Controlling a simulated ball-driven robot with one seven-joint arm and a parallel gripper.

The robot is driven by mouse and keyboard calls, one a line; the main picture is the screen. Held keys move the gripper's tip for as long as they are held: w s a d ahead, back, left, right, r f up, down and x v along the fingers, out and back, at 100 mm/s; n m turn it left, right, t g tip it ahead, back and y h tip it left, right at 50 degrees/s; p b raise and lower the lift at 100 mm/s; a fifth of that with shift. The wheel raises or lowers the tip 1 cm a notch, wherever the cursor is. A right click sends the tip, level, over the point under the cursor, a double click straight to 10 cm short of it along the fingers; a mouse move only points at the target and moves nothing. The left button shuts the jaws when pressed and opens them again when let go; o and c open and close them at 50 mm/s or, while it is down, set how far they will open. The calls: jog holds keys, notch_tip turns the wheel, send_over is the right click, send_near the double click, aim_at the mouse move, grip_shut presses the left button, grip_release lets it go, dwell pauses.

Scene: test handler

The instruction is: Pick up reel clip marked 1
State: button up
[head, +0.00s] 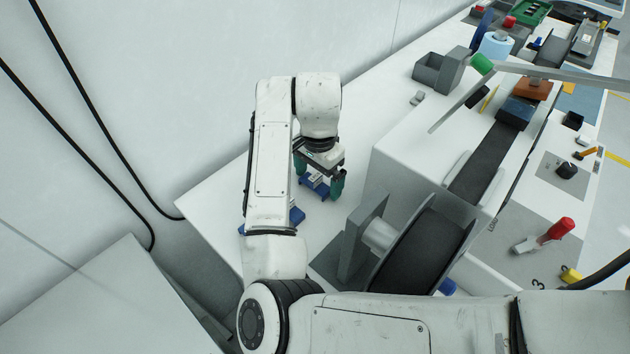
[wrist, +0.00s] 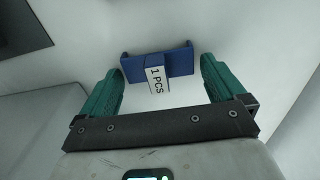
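A blue reel clip with a white label reading "1 PCS" (wrist: 180,64) lies on the white surface in the wrist view, ahead of and between my fingers. It also shows in the head view as a blue clip (head: 318,186) under my gripper. My gripper (wrist: 161,85) has two green fingers set wide apart, one on each side of the clip. The fingers do not appear to touch it. In the head view, my gripper (head: 319,185) points down over the white table. Another blue clip (head: 297,215) is partly hidden behind my arm.
A reel holder with a dark reel (head: 425,250) stands right of my gripper. The white machine body (head: 400,160) rises beside it. A grey box (head: 428,70) and a small grey part (head: 417,98) sit farther back. The white table (head: 225,200) is clear to the left.

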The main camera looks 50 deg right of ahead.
jog(key=c, duration=0.8)
